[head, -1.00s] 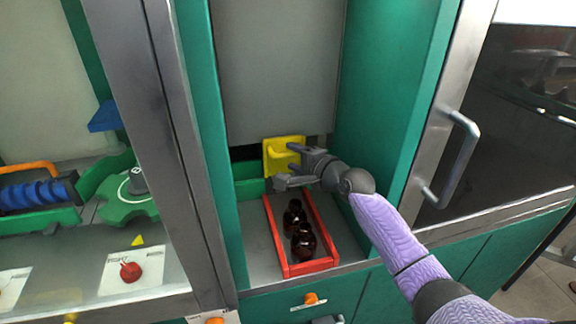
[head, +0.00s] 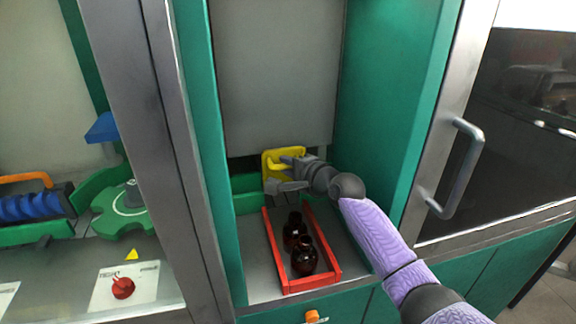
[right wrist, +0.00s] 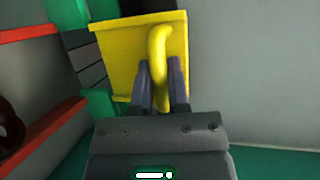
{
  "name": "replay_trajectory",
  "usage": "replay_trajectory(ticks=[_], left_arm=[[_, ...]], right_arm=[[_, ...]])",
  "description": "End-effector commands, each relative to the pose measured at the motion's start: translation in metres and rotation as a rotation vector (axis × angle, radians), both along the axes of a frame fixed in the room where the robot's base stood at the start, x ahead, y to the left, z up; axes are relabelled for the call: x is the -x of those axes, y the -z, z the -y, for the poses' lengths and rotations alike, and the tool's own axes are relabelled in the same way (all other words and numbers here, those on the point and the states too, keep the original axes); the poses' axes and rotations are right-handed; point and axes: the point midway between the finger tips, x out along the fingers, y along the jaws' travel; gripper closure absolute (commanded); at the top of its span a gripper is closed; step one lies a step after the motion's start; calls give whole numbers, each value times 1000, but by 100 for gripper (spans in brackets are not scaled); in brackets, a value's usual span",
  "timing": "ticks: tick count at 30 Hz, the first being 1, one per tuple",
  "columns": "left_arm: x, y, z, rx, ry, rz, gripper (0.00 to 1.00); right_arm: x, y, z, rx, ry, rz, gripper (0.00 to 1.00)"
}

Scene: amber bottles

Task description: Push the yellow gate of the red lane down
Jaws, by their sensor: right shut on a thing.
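The yellow gate (head: 270,164) stands upright at the far end of the red lane (head: 273,249), raised in front of a dark gap. Its curved yellow handle also shows in the right wrist view (right wrist: 157,45). My right gripper (head: 284,172) reaches in from the right. In the right wrist view its two fingers (right wrist: 162,88) are on either side of the handle and shut on it. Two dark amber bottles (head: 304,258) stand in the red lane, nearer the front. My left gripper is not in view.
Green walls (head: 385,120) close in the bay on both sides, with a grey panel (head: 275,75) above the gate. A metal door handle (head: 456,168) sticks out at the right. A glazed cabinet with a green wheel (head: 128,210) is at the left.

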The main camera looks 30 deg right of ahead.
Motion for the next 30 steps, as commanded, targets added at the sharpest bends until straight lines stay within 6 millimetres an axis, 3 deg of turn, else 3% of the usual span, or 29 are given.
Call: replay_trajectory(ticks=[30], left_arm=[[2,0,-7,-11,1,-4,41]], right_arm=[[0,-1,0,0,0,2,100]])
